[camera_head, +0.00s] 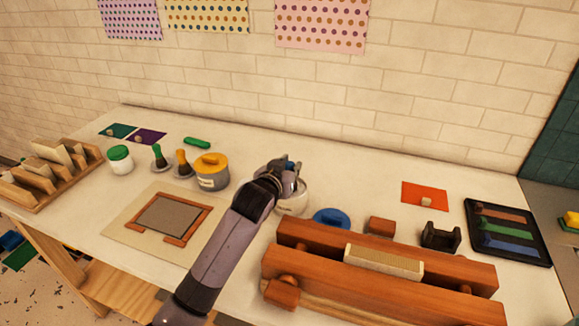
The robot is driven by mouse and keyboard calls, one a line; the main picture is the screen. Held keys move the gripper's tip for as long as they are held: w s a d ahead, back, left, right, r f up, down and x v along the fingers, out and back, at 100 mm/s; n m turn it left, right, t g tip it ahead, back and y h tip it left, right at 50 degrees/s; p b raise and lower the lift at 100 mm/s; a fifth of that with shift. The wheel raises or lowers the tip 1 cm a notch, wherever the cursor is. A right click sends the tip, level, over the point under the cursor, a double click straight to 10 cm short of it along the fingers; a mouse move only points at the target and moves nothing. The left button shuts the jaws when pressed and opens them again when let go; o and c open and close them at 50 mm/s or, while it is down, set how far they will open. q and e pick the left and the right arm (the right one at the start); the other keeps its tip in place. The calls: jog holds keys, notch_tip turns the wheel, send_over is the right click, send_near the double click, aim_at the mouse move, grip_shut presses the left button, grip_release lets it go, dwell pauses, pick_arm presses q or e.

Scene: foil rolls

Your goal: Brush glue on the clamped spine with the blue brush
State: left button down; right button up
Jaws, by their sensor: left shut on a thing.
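The clamped spine (384,262) is a pale ribbed strip held between the two red-brown beams of a wooden press (440,270) at the front right. My left gripper (290,172) is above a whitish pot (293,203), behind and left of the press. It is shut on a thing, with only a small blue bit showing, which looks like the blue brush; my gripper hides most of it. Whether the brush tip is inside the pot is hidden. A blue lid (331,217) lies on the table just right of the pot. My right gripper is not in view.
Left of my gripper stand a yellow-lidded pot (211,172), green and orange brushes on small rests, and a green-lidded jar (119,160). A framed board (172,217) lies in front. A black tray (508,232) lies at right. The table's back middle is clear.

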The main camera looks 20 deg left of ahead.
pick_arm(q)
jog(key=shift+f, duration=0.25)
jog(key=shift+f, duration=0.3)
dwell(0.4)
dwell(0.4)
notch_tip(320, 180, up, 7)
jog(key=p, duration=0.7)
dwell(0.5)
